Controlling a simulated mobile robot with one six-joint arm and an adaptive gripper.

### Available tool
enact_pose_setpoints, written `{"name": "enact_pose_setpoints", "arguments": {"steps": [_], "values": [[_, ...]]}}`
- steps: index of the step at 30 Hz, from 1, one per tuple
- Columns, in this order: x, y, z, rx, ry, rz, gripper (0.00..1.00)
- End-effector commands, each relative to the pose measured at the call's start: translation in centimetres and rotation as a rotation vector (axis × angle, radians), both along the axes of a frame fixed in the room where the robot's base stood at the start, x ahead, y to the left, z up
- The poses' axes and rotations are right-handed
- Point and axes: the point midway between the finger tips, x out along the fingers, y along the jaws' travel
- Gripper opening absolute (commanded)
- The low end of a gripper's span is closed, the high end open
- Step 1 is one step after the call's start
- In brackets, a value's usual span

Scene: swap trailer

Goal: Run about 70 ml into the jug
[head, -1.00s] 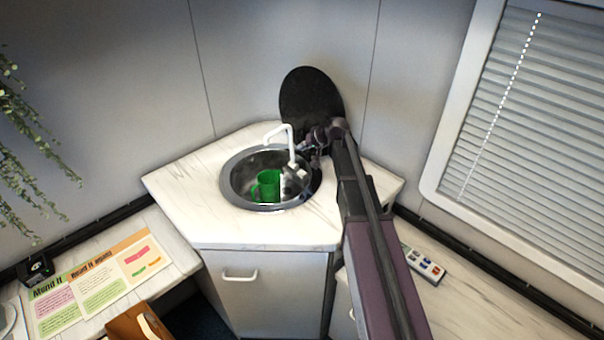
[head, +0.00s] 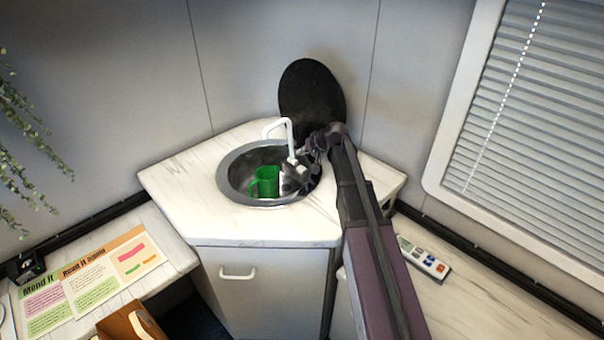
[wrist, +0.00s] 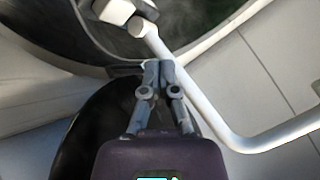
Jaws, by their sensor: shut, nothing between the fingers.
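The green jug (head: 266,182) stands upright in the round metal sink (head: 232,192), its handle to the left. The white tap (head: 290,137) rises at the back of the sink and bends over it. No water stream can be made out. My gripper (head: 303,165) is beside the tap, at the sink's right side. In the wrist view my gripper (wrist: 155,68) is shut and empty, its tips close to the white pipe (wrist: 200,108); I cannot tell if they touch. A white block (wrist: 112,9) shows above the tips. A grey item (head: 288,181) right of the jug is unclear.
A black round panel (head: 310,95) stands behind the sink against the wall. A remote (head: 424,257) lies on the right counter. The counter left of the sink is clear.

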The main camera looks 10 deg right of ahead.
Motion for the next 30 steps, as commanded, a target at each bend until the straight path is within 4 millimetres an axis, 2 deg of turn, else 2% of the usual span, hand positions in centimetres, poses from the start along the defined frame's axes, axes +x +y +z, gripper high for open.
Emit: {"name": "enact_pose_setpoints", "arguments": {"steps": [1, 12, 18, 30], "values": [[0.0, 0.0, -0.9, 0.0, 0.0, 0.0, 0.0], [0.0, 0.1, -3.6, -0.001, 0.0, 0.001, 0.0], [0.0, 0.1, -4.3, -0.001, 0.0, 0.001, 0.0], [0.0, 0.1, -4.3, 0.0, 0.0, 0.002, 0.0]]}}
